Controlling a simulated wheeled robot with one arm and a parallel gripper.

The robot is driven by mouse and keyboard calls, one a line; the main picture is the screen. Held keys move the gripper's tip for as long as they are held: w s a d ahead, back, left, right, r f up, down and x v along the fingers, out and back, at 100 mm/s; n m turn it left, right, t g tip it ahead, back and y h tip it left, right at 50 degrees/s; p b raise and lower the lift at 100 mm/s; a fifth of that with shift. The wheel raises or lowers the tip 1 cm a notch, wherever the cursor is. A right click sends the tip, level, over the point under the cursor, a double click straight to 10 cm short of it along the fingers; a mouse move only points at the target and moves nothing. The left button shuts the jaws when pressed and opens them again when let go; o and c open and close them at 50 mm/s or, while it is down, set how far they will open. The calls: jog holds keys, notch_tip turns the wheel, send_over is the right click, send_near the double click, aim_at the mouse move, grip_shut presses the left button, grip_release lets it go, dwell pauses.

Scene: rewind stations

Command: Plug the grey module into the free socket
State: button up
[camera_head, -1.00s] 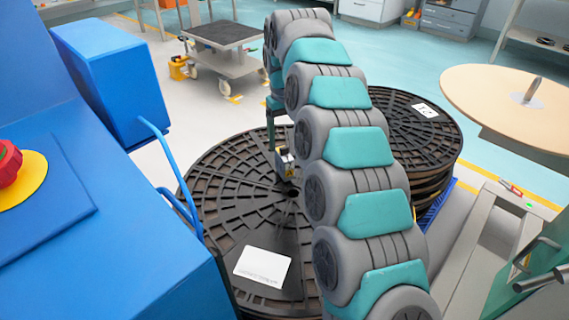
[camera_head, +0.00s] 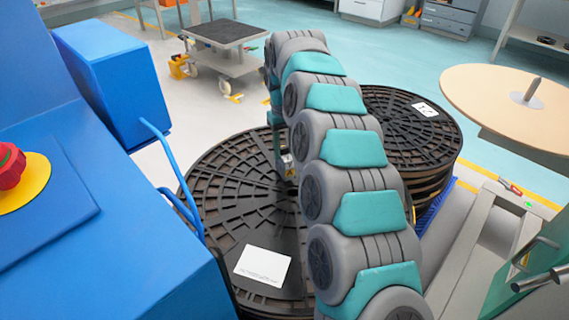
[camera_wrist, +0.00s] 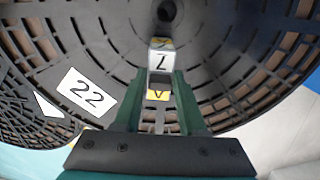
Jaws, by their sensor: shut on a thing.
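My gripper (camera_wrist: 159,80) has two dark green fingers in the wrist view. They are closed around a small block (camera_wrist: 160,60) with white and yellow labelled faces and a dark grey part between the fingertips. I cannot tell whether this block is the grey module. In the head view the same block (camera_head: 287,165) shows small beside my arm, in front of the large black reel (camera_head: 225,205); contact with the reel cannot be told. No free socket can be made out in either view.
A second stack of black reels (camera_head: 415,125) stands behind to the right, with a round wooden table (camera_head: 490,95) beyond it. A blue machine (camera_head: 110,75) with a red knob (camera_head: 9,165) fills the left. A grey trolley (camera_head: 222,35) stands at the back on open floor.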

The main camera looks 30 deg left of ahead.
grip_shut()
dwell(0.8)
